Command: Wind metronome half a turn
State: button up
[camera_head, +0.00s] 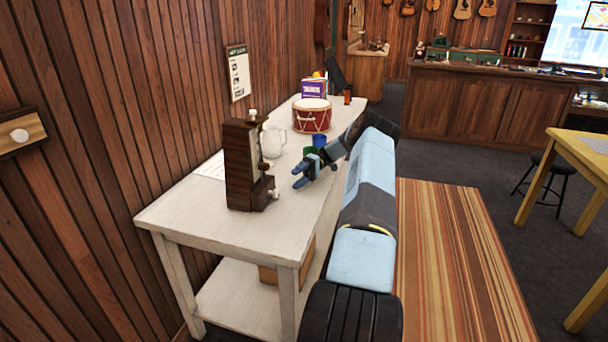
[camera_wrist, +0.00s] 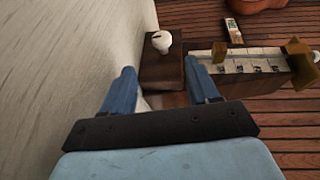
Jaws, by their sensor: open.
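The dark wooden metronome (camera_head: 243,165) stands upright near the front end of the white table. Its pale winding knob (camera_head: 275,193) sticks out low on the side toward my gripper (camera_head: 298,177). My gripper is open and empty, just right of the metronome and a little above the table. In the wrist view, the white knob (camera_wrist: 162,41) shows on the brown base, beyond the gap between my open fingers (camera_wrist: 161,73). The fingers do not appear to touch it. The metronome's scale (camera_wrist: 250,66) lies sideways at right.
On the white table (camera_head: 180,205), a white pitcher (camera_head: 273,141), a red drum (camera_head: 311,115), and blue (camera_head: 319,140) and green cups stand behind the metronome. The plank wall is close on the left. A striped rug (camera_head: 455,270) lies on the floor at right.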

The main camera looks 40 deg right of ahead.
jog(key=shift+v, duration=1.7)
